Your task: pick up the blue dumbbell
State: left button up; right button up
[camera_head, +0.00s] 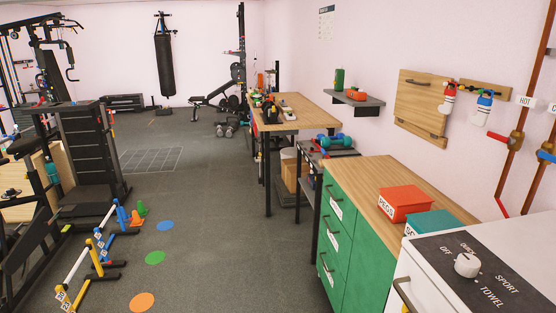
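A teal-blue dumbbell (335,140) lies on its side on the dark, low table (345,153) between the wooden workbench and the green drawer cabinet. Neither of my grippers is in view.
The green cabinet (342,231) and white appliance (420,277) stand at the front right. The wooden workbench (293,102) is beyond the low table. Low hurdles (76,263) line the left. The grey floor (215,215) between is largely open, with flat coloured discs.

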aim_at(339, 136)
jog(key=i+u, duration=0.45)
jog(key=i, duration=1.5)
jog(key=i+j, duration=0.1)
jog(key=i, duration=2.1)
jog(key=i+j+z, duration=0.2)
jog(key=i, duration=0.2)
jog(key=i+z, duration=0.15)
jog(key=i, duration=0.2)
jog(key=i+j+z, duration=0.2)
jog(key=i, duration=0.2)
jog(key=j+z, duration=0.3)
jog(key=j, duration=0.65)
jog(key=j+z, duration=0.25)
jog(key=j, duration=0.7)
jog(key=j+z, duration=0.3)
jog(key=j, duration=0.7)
jog(key=i+j, duration=0.1)
jog(key=i, duration=0.3)
jog(key=i+j+z, duration=0.1)
jog(key=i, duration=0.35)
